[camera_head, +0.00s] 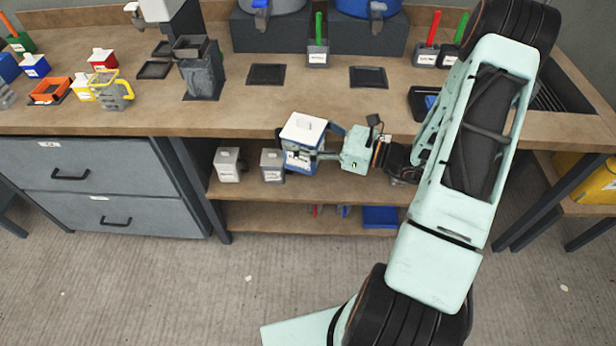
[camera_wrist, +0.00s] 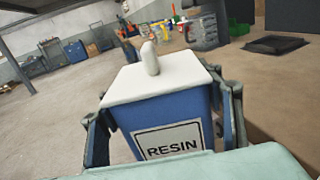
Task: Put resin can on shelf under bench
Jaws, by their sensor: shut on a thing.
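The resin can (camera_head: 302,131) is blue with a white top and a label. In the wrist view the can (camera_wrist: 165,105) shows its RESIN label and a white spout on top. My gripper (camera_head: 318,152) is shut on the can, with a finger on each side of it in the wrist view (camera_wrist: 165,130). In the head view the can is at the bench's front edge, above the upper shelf (camera_head: 300,188) under the bench. I cannot tell whether its base touches the shelf; it looks slightly tilted.
Two grey cans, one (camera_head: 228,165) at the left and one (camera_head: 272,165) beside the resin can, stand on the upper shelf. The lower shelf (camera_head: 260,218) holds a blue tray (camera_head: 381,217). Grey drawers (camera_head: 85,185) stand left. The bench top (camera_head: 225,118) overhangs the shelves.

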